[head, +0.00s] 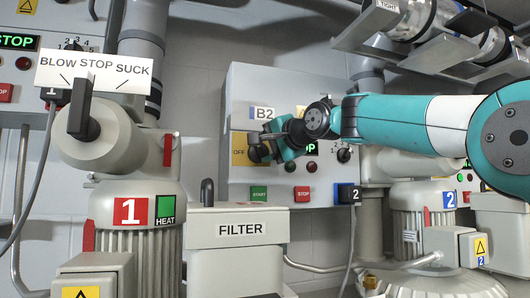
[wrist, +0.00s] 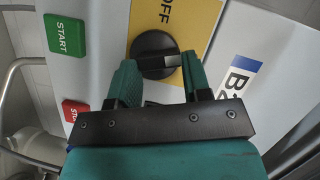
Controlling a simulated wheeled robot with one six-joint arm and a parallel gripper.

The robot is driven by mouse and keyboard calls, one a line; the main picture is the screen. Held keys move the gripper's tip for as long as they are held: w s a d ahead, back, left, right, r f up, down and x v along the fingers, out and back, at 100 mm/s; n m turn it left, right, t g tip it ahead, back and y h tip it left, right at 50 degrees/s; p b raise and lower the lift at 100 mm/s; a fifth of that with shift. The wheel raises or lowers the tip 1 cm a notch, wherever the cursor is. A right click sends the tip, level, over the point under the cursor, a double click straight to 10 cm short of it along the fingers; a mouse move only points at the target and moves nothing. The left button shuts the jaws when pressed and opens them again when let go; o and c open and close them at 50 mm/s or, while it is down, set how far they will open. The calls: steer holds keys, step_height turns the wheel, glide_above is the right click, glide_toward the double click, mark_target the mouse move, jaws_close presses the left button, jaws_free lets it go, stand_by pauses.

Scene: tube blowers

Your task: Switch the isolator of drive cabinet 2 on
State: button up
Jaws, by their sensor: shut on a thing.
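The drive cabinet (head: 238,100) is a grey box on the wall with a B2 label (head: 262,112). The isolator is a round black knob (wrist: 152,50) with a raised bar, on a yellow plate (wrist: 198,22) where the word OFF is readable. My gripper (wrist: 160,74) has its two green fingers on either side of the knob's bar and is shut on it. In the head view my gripper (head: 268,146) comes from the right and covers part of the yellow plate (head: 239,146). The ON mark is not visible.
Below the isolator are a green START button (head: 259,194) and a red STOP button (head: 302,194). A display reading STOP (head: 312,148) is partly behind my arm. The FILTER box (head: 240,230) and blower 1 (head: 140,150) stand in front; blower 2 (head: 425,215) is at right.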

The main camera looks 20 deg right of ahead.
steer(key=shift+d+f+m+t+y+b, duration=0.15)
steer(key=shift+m+t+y+b, duration=0.25)
steer(key=shift+m, duration=0.55)
steer(key=shift+f+m+t+y+b, duration=0.1)
steer(key=shift+m+t+y+b, duration=0.1)
steer(key=shift+m+b, duration=0.55)
steer(key=shift+m, duration=0.3)
steer(key=o, duration=0.9)
steer(key=b+v, duration=0.5)
steer(key=v, duration=1.2)
steer(key=shift+s+b, duration=0.2)
steer(key=shift+b, duration=0.15)
